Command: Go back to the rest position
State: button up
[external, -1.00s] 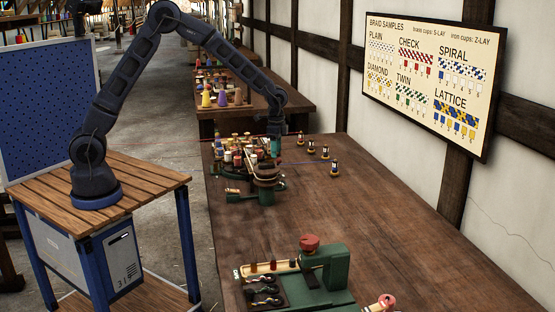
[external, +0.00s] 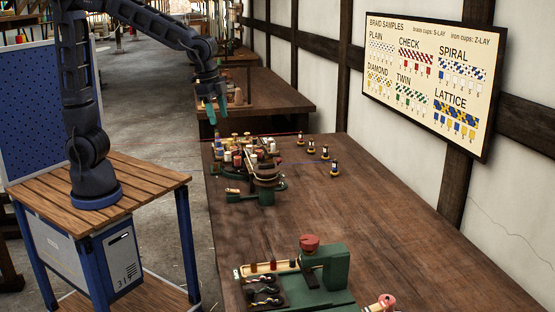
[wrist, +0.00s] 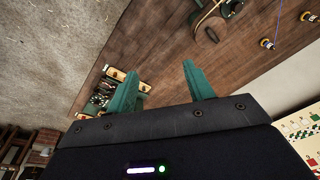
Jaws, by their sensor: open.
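My gripper (external: 213,106) hangs above the far left edge of the near table in the external view, higher than the green braiding stand (external: 266,188) and the cluster of bobbins. Its two green fingers are apart, with nothing between them. The fingers also show in the wrist view (wrist: 160,85), spread over the brown tabletop far below. My arm is folded up over its wooden-topped base, with its forearm reaching right.
A long wooden table (external: 390,230) runs along the wall. A green machine (external: 328,268) with a red knob stands at its near end. Several small bobbins (external: 326,152) stand right of the cluster. A braid samples board (external: 430,75) hangs on the wall. The table's middle is clear.

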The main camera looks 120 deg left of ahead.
jog(key=s+d+r+m+t+h, duration=0.1)
jog(key=s+d+r+t, duration=0.1)
jog(key=s+d, duration=1.9)
jog(key=shift+s+d+r+m+t, duration=0.15)
jog(key=shift+s+r+m+t, duration=0.25)
jog(key=shift+r, duration=0.3)
